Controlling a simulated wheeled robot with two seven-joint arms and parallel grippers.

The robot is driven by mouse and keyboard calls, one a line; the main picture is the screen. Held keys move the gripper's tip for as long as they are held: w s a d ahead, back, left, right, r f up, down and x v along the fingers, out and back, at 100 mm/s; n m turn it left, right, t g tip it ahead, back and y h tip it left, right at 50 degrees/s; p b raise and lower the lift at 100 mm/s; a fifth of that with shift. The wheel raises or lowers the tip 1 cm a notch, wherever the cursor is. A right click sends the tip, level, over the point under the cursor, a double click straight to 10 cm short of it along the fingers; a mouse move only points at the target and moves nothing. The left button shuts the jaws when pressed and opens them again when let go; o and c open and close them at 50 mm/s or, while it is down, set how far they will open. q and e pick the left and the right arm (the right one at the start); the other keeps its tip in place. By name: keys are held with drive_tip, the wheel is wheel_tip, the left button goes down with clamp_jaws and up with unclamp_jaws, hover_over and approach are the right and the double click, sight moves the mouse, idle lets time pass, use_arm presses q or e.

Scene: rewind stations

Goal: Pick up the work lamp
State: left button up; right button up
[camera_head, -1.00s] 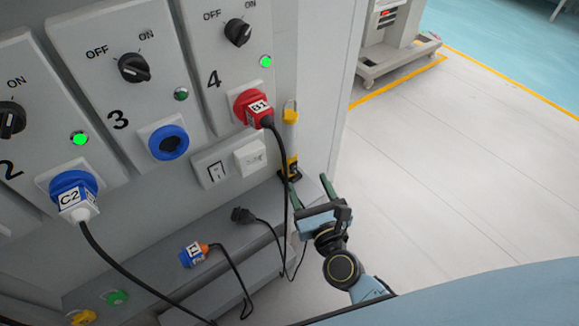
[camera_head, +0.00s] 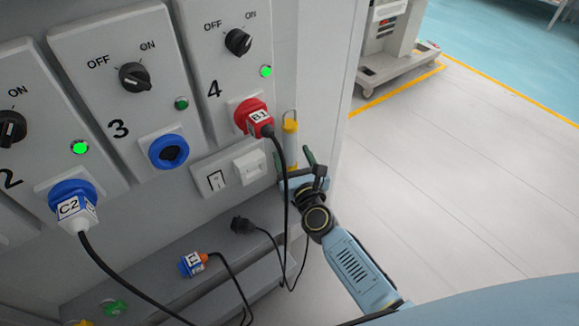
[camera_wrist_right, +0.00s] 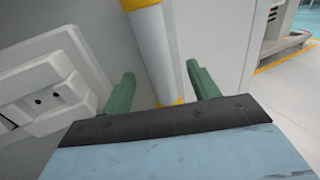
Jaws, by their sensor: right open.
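The work lamp (camera_head: 290,128) is an upright slim tube, white with yellow bands and a hook-like loop on top. It stands against the cabinet's side, right of socket 4. My right gripper (camera_head: 296,158) is open at the lamp's lower part. In the right wrist view the lamp (camera_wrist_right: 153,48) runs between the two green fingers (camera_wrist_right: 160,74), with a gap seen on each side. The lamp's base is hidden behind the gripper. My left gripper is not in view.
The red plug B1 (camera_head: 256,118) and its hanging black cable are just left of the gripper. A white wall outlet (camera_head: 249,166) is near. The blue plug T1 (camera_head: 192,263) and a black plug (camera_head: 242,225) lie on the ledge. The floor (camera_head: 440,190) at right is clear.

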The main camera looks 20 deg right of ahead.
drive_tip(key=shift+w, duration=0.8)
clamp_jaws()
